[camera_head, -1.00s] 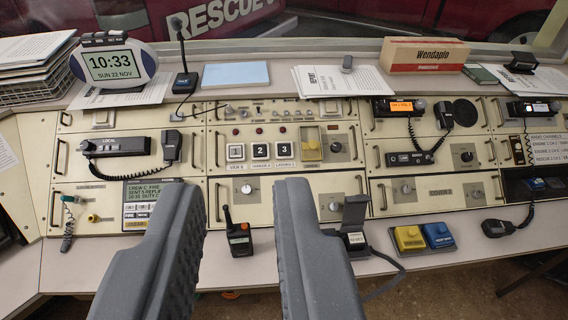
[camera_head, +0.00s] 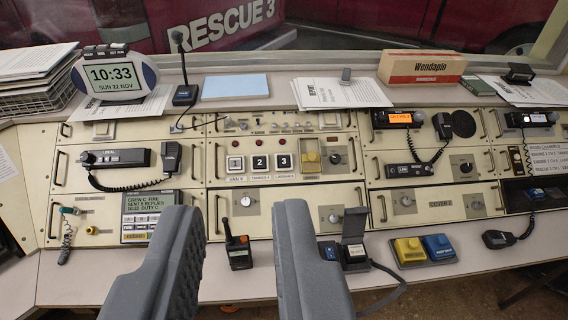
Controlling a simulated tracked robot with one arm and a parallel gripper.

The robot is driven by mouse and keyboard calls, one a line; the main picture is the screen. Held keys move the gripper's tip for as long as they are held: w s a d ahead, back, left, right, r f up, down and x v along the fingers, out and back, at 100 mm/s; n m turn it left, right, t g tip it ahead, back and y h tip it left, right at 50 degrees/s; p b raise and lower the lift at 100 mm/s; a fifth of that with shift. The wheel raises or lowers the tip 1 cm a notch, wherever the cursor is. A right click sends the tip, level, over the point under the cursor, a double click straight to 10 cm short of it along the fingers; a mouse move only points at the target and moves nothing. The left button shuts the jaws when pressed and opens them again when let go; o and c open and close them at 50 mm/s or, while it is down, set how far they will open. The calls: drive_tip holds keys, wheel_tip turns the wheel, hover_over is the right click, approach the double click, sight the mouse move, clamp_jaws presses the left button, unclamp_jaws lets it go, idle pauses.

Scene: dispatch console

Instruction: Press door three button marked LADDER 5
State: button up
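Three small dark red lamps (camera_head: 259,143) lie above the row. My gripper (camera_head: 240,210) is open and empty, its two grey fingers spread apart. The fingertips appear below the button row in the picture, with all three buttons in clear view. I see no contact with the console.
A handheld radio (camera_head: 238,247) stands upright on the desk between the fingers. A flip-lid box (camera_head: 353,247) and yellow and blue buttons (camera_head: 423,249) stand right of my gripper.

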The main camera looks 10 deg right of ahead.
clamp_jaws()
